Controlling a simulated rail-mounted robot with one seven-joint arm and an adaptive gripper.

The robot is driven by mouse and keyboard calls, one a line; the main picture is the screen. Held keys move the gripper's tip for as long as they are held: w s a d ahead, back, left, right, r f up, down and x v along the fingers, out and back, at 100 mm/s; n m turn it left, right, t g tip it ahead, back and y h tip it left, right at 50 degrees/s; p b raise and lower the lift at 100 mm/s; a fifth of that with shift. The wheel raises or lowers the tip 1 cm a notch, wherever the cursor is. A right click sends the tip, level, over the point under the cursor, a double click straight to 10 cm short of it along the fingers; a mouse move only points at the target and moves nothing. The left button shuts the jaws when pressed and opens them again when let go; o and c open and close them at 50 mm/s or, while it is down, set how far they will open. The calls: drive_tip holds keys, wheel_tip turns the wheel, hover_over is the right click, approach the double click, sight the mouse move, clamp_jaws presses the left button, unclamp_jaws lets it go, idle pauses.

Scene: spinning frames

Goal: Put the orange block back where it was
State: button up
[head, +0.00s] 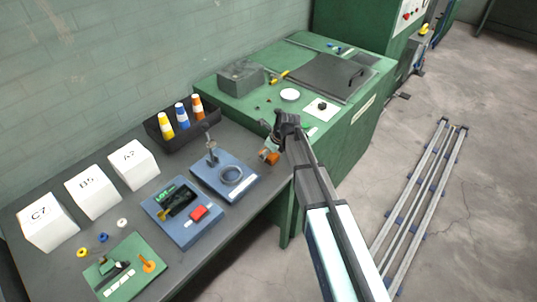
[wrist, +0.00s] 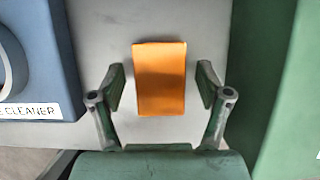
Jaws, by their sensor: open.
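The orange block (wrist: 160,78) lies on the grey table top (wrist: 105,30), in the strip between a blue device and the green cabinet. It also shows in the head view (head: 273,158), partly hidden by my gripper. My gripper (wrist: 161,86) is open, with one finger on each side of the block. In the wrist view a gap shows between each finger and the block. In the head view my gripper (head: 269,151) is low at the right end of the table. The height of the fingers over the table is hard to tell.
The blue cleaner device (wrist: 38,60) stands close on the left and the green cabinet (wrist: 285,80) close on the right. A black tray (head: 160,138) with coloured cones, white boxes (head: 92,195) and a blue board with a red part (head: 185,232) stand farther left.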

drive_tip(key=b+v, duration=0.2)
drive_tip(key=v, duration=0.9)
drive_tip(key=shift+r, duration=0.35)
